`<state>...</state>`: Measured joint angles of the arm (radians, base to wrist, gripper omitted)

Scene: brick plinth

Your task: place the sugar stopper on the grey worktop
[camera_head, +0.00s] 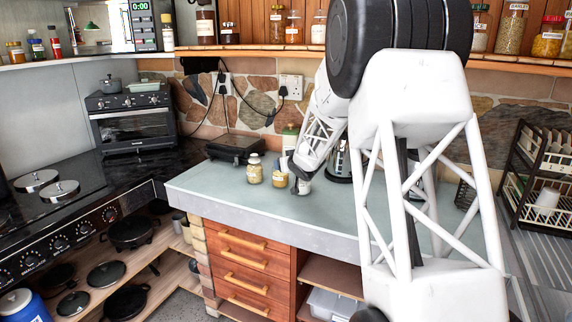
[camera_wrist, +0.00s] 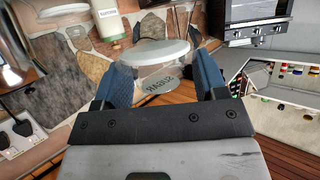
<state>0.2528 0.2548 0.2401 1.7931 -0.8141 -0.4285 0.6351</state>
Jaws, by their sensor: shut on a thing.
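My gripper (camera_head: 301,178) is low over the grey worktop (camera_head: 225,195), to the right of two small jars. In the wrist view its blue-padded fingers (camera_wrist: 165,82) are shut on the sugar stopper (camera_wrist: 158,52), seen as a pale round disc with a clear part and an upside-down SUGAR label beside it. In the head view, only a small pale part of the held thing (camera_head: 305,186) shows by the fingertips. The fingers hide the rest, and I cannot tell whether it touches the worktop.
A pale-filled jar (camera_head: 254,172) and a yellow-filled jar (camera_head: 279,179) stand just left of my gripper. A dark appliance (camera_head: 236,148) is behind them. The worktop's front left is clear. A dish rack (camera_head: 540,180) stands at far right.

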